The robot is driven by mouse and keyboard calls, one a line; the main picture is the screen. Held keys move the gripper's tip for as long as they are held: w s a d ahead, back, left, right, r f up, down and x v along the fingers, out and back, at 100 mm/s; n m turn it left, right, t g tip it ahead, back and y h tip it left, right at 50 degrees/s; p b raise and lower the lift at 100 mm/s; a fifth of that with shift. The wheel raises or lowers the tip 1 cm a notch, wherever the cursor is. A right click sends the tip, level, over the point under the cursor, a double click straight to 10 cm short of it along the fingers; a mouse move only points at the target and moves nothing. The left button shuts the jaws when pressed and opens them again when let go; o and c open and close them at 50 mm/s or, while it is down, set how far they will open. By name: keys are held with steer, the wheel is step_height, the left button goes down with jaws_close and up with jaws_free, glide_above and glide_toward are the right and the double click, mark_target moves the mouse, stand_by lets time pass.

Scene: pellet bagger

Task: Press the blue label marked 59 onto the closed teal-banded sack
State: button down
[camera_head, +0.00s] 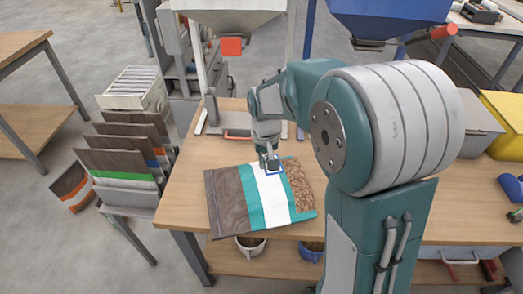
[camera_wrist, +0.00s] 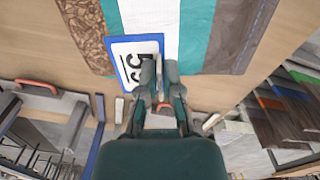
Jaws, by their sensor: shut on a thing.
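The teal-banded sack (camera_head: 228,205) lies flat on the wooden bench, with a brown end, two teal bands around a white band, and a brown speckled part at the right. It also shows at the top of the wrist view (camera_wrist: 195,30). My gripper (camera_head: 270,164) is at the sack's far edge, its fingers shut on the blue-bordered white label (camera_wrist: 122,48). The label's dark digits are partly covered by a finger (camera_wrist: 160,78). The label overlaps the white and teal bands near that edge; I cannot tell whether it touches the sack.
A rack of brown sacks (camera_head: 120,150) stands left of the bench (camera_head: 190,175). Hoppers (camera_head: 385,15) hang behind. A flat device with a red handle (camera_head: 237,134) sits at the bench's back. Grey and yellow bins (camera_head: 505,115) are at right. Cups (camera_head: 250,246) stand on the lower shelf.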

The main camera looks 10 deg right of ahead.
mark_target(265, 183)
steer(key=shift+s+f, duration=0.1)
steer(key=shift+f, duration=3.2)
steer(key=shift+f, duration=0.2)
steer(key=c, duration=0.7)
jaws_free()
steer(key=shift+a, duration=0.1)
step_height(265, 183, up, 12)
steer(key=shift+f, duration=0.1)
steer(key=s+r+t, duration=0.2)
steer(key=s+r, duration=0.1)
steer(key=s, duration=0.3)
steer(key=s+d+r+t, duration=0.1)
steer(key=s+r, duration=0.2)
steer(key=s, duration=0.4)
steer(key=s+d+r+t, duration=0.1)
steer(key=s+r+t, duration=0.1)
steer(key=s, duration=0.5)
steer(key=shift+s+r+t, duration=0.25)
steer(key=shift+r+t, duration=0.05)
steer(key=shift+r, duration=0.1)
